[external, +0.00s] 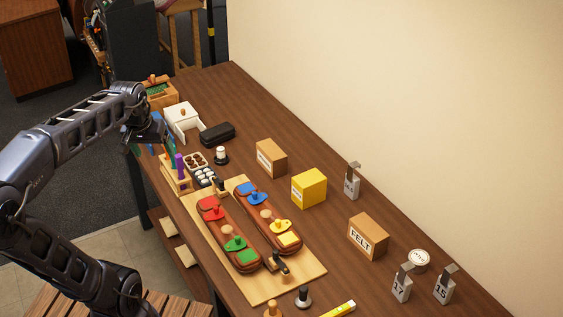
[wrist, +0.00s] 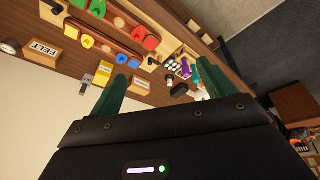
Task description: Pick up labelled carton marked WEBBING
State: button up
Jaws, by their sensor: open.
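A brown carton (external: 271,158) with a white label stands on the bench toward the wall; its lettering is too small to read surely. It also shows in the wrist view (wrist: 139,85), beyond the left finger. A yellow box (external: 309,188) with a white label stands just nearer the camera, and in the wrist view it is to the left (wrist: 104,70). Another brown carton (external: 368,236) reads FELT, also in the wrist view (wrist: 45,52). My gripper (wrist: 161,72) has its green fingers wide apart with nothing held, above the bench's far left end, away from the cartons.
A wooden board (external: 258,293) with two saddle-like pieces and coloured parts lies in front of the cartons. Numbered metal tags (external: 402,284) and a round white tin (external: 419,260) are at the right. A black case (external: 217,134) and white drawer box (external: 183,120) stand near my gripper.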

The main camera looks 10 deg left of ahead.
jog(key=w+d+r+n+g, duration=0.2)
jog(key=w+d, duration=0.1)
jog(key=w, duration=1.1)
jog(key=n+g+h, duration=0.3)
jog(key=n+g, duration=0.2)
send_over(271, 148)
jog(key=w+a, duration=0.1)
jog(key=a, duration=0.2)
notch_tip(271, 148, down, 26)
jog(key=shift+w+a+r, duration=0.1)
jog(key=shift+w+r, duration=0.05)
jog(key=shift+w+f, duration=0.15)
jog(key=shift+f, duration=0.35)
jog(key=x, duration=0.5)
jog(key=shift+f, duration=0.25)
jog(key=x, duration=0.4)
jog(key=shift+w+d+f, duration=0.1)
jog(key=shift+d, duration=0.4)
jog(key=shift+d+f, duration=0.1)
jog(key=shift+f, duration=0.25)
jog(key=shift+f, duration=0.25)
